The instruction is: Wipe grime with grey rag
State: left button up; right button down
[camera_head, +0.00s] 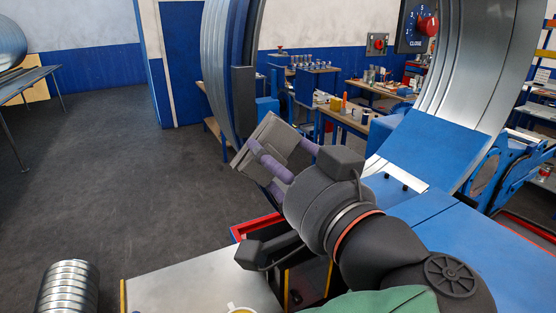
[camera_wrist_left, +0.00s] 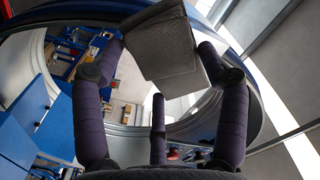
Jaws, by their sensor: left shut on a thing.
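A grey, folded rag (camera_head: 262,135) is at the middle of the head view, in front of the left edge of the large duct ring. It also shows in the left wrist view (camera_wrist_left: 165,45), at the top. My left gripper (camera_head: 280,152) is shut on the rag, its purple-grey fingers on either side of it. The rag looks held up in the air; whether it touches the ring is unclear. I cannot make out any grime. My right gripper is not in view.
The large metal duct ring (camera_head: 485,60) rises from a blue machine (camera_head: 480,250). A control panel with a red knob (camera_head: 427,26) is at upper right. A grey-topped cabinet (camera_head: 185,280) and a ribbed duct piece (camera_head: 68,288) are at the lower left. Open floor (camera_head: 110,170) lies to the left.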

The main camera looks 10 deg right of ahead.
pick_arm(q)
jog(key=shift+b+v, duration=0.4)
jog(key=shift+v, duration=1.1)
